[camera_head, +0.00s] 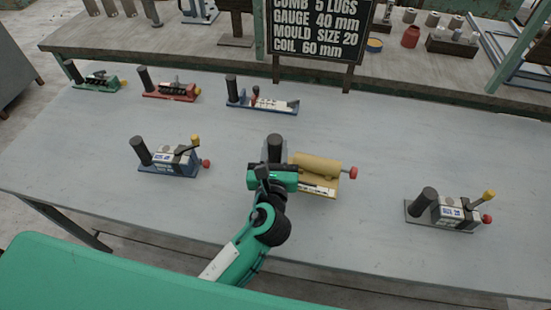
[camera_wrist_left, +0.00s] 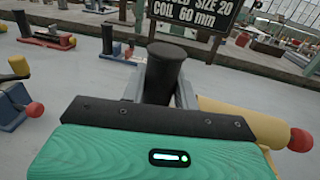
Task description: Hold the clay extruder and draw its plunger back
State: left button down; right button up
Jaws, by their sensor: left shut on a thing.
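My left gripper (camera_head: 274,163) is shut on this handle. In the left wrist view the handle (camera_wrist_left: 164,72) stands between the two grey fingers, with the barrel (camera_wrist_left: 245,122) and red knob (camera_wrist_left: 302,140) to the right. The knob appears close to the barrel's end. The green gripper body hides the extruder's lower left part. My right gripper is in neither view.
A blue tool (camera_head: 168,162) with a yellow-tipped lever stands to the left, a grey-based one (camera_head: 440,214) to the right. Green (camera_head: 95,82), red (camera_head: 168,90) and blue (camera_head: 262,104) tools line the back. A dark sign (camera_head: 317,28) stands behind. The tabletop between is clear.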

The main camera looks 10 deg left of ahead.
aim_at(275, 160)
pick_arm(q)
notch_tip(275, 160, up, 13)
jog(key=shift+f+p, duration=0.1)
jog(key=shift+p, duration=0.9)
jog(key=shift+f+b, duration=0.35)
jog(key=shift+f, duration=1.05)
jog(key=shift+f+b, duration=0.65)
jog(key=shift+f, duration=0.35)
jog(key=shift+f+b, duration=0.3)
jog(key=shift+f, duration=0.85)
jog(key=shift+f+b, duration=0.75)
jog(key=shift+f, duration=0.5)
jog(key=shift+f+b, duration=0.55)
jog(key=shift+f, duration=0.6)
jog(key=shift+f+b, duration=0.4)
jog(key=shift+f, duration=0.85)
jog(key=shift+f+b, duration=0.65)
jog(key=shift+f, duration=0.45)
jog(key=shift+f+b, duration=0.65)
jog(key=shift+f, duration=0.6)
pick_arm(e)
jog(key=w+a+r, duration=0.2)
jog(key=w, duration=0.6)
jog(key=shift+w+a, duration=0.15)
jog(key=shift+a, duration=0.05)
